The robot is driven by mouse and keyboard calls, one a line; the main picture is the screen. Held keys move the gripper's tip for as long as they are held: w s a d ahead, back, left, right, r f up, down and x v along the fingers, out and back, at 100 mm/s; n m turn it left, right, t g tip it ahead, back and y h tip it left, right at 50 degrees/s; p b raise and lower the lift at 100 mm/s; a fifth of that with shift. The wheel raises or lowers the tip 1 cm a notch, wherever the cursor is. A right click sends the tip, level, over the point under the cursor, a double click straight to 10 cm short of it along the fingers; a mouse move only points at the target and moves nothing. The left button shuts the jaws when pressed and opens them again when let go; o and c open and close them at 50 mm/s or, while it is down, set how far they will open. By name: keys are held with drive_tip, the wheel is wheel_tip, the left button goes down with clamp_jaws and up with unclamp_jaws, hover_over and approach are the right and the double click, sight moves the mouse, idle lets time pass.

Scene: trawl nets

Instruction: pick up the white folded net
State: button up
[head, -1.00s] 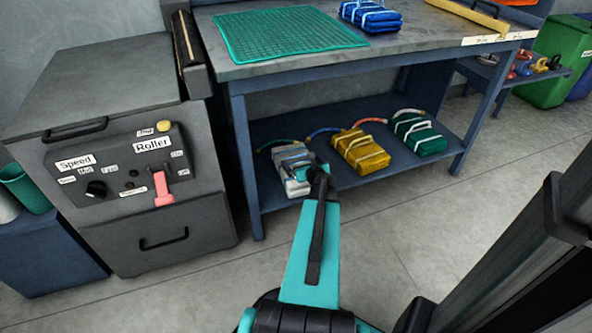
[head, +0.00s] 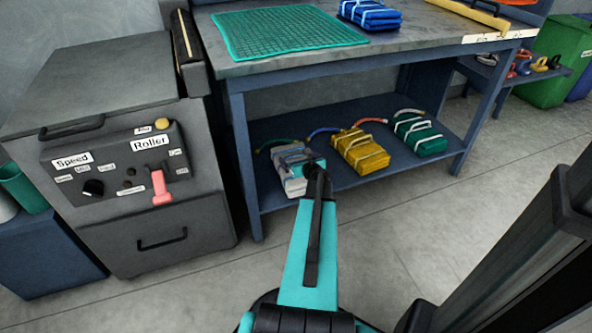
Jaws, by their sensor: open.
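The white folded net (head: 290,173), a pale grey-white bundle with light straps, lies on the lower shelf of the blue workbench, at the left end of a row of folded nets. My gripper (head: 307,162) is at the net's right side in the head view, overlapping its edge. It is open. The wrist and teal forearm hide the fingertips and part of the net, so I cannot tell whether the fingers touch it.
A yellow folded net (head: 360,152) and a green one (head: 420,136) lie to the right on the lower shelf (head: 275,200). The tabletop (head: 420,45) overhangs them. A roller machine (head: 110,150) stands left. The floor in front is clear.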

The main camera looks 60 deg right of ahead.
sight(297, 156)
drive_tip(key=shift+b+x, duration=0.35)
drive_tip(key=shift+x, duration=1.25)
drive_tip(key=c, duration=1.7)
drive_tip(key=shift+r, duration=0.1)
drive_tip(key=shift+c, duration=0.2)
drive_tip(key=shift+r, duration=0.15)
drive_tip(key=shift+r+p, duration=1.25)
drive_tip(key=shift+r, duration=0.5)
drive_tip(key=s+a+r+p, duration=0.1)
drive_tip(key=s+a+p, duration=0.1)
drive_tip(key=s, duration=1.4)
drive_tip(key=shift+a+p, duration=0.35)
drive_tip(key=shift+p, duration=0.15)
drive_tip(key=shift+w+r, duration=0.1)
